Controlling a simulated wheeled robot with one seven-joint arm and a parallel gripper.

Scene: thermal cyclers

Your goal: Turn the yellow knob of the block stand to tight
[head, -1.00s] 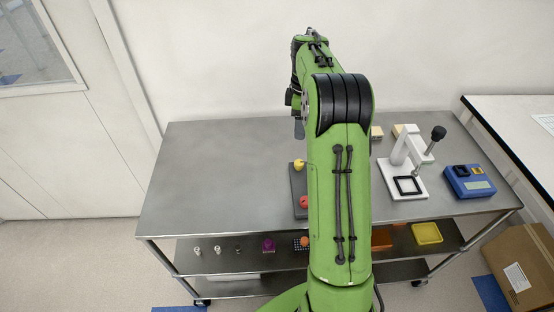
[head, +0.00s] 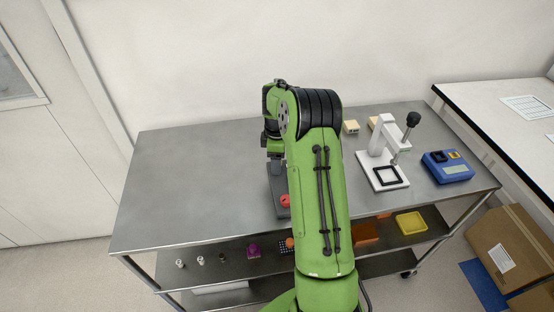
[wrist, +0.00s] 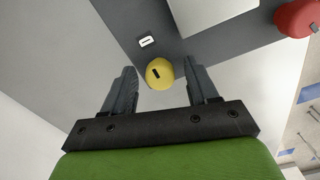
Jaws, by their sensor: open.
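The yellow knob (wrist: 163,80) shows in the wrist view as a round cap with a short dark mark, at the edge of the dark grey block stand (wrist: 131,14). A small white label with a dark mark lies beside it. My gripper (wrist: 160,68) is open, with one finger on each side of the knob and gaps visible on both sides. A red knob (wrist: 297,18) is at the stand's other end. In the head view, the stand (head: 276,178) and red knob (head: 285,201) show partly; my arm hides the yellow knob and my gripper.
A white press with a black-knobbed lever (head: 384,160) and a blue device (head: 447,168) stand to the right. Small beige blocks (head: 351,127) are behind. The steel tabletop (head: 190,185) is clear on the left. Lower shelves hold small items and a yellow tray (head: 410,222).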

